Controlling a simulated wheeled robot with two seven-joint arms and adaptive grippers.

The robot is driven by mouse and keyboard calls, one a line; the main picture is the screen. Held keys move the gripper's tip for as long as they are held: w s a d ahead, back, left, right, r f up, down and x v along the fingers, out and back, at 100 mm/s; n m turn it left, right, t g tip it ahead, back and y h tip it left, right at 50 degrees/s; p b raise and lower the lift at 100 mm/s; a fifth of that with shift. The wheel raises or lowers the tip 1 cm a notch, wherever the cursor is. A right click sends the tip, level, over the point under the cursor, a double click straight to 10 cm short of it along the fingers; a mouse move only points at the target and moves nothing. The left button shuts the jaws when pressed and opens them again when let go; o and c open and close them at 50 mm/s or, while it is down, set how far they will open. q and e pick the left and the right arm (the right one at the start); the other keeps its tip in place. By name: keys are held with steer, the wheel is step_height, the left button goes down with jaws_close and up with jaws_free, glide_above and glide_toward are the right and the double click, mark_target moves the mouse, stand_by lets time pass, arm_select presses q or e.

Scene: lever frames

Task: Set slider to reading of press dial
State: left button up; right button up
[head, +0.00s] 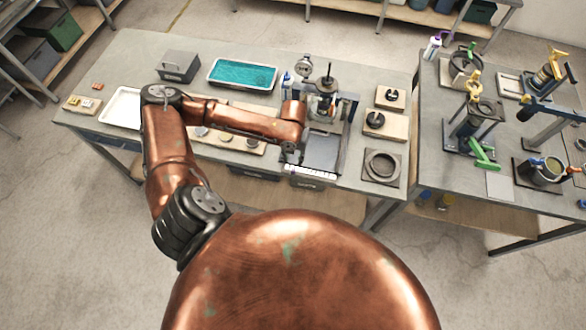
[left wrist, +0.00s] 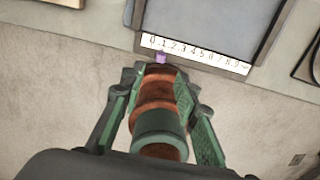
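The slider's white scale strip (left wrist: 205,55), with black digits from 0 upward, runs along the bench's front edge in the left wrist view. A purple slider knob (left wrist: 160,57) sits near the 1. My left gripper (left wrist: 160,78) has its green-grey fingers apart, tips just in front of the knob; contact cannot be told. A copper, green-banded round part (left wrist: 158,120) shows between the fingers; I cannot tell what it is. In the head view the left gripper (head: 291,157) hangs at the strip (head: 311,172). The press (head: 326,95) has a dial (head: 304,66), too small to read. My right gripper is out of view.
A teal tray (head: 243,74), a grey box (head: 178,66) and a white tray (head: 121,108) stand left of the press. Weights on wooden blocks (head: 386,125) and a ring plate (head: 381,166) are to its right. A second, crowded bench (head: 432,90) stands further right.

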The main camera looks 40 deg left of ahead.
mark_target(293, 170)
arm_select(q)
step_height(293, 170, down, 9)
steer(key=shift+r+p, duration=0.2)
steer(key=shift+p, duration=0.1)
steer(key=shift+c, duration=0.3)
jaws_close()
stand_by(0.5)
